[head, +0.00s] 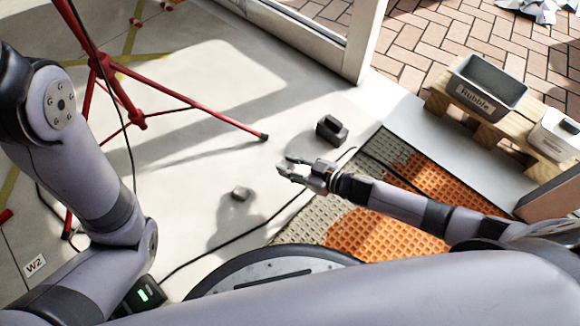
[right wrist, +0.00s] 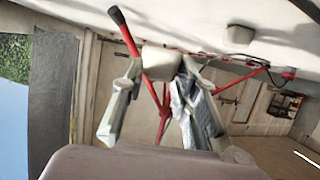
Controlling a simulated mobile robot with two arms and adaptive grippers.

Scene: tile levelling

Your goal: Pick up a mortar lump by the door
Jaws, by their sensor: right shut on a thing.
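My right gripper (head: 284,170) is over the bare floor, left of the orange mat. In the right wrist view its fingers (right wrist: 158,80) are shut on a pale mortar lump (right wrist: 160,62), which sits between the tips and appears clear of the floor. In the head view the held lump is hard to make out. The door frame (head: 357,45) stands at the top, beyond the gripper. My left arm comes in from the left; its gripper is out of view.
A dark block (head: 331,131) lies on the floor between gripper and door. A red tripod (head: 135,118) stands at left. A black cable (head: 262,222) crosses the floor. The orange mat (head: 385,237) lies at right. A Rubble bin (head: 487,84) stands on a wooden pallet (head: 440,95).

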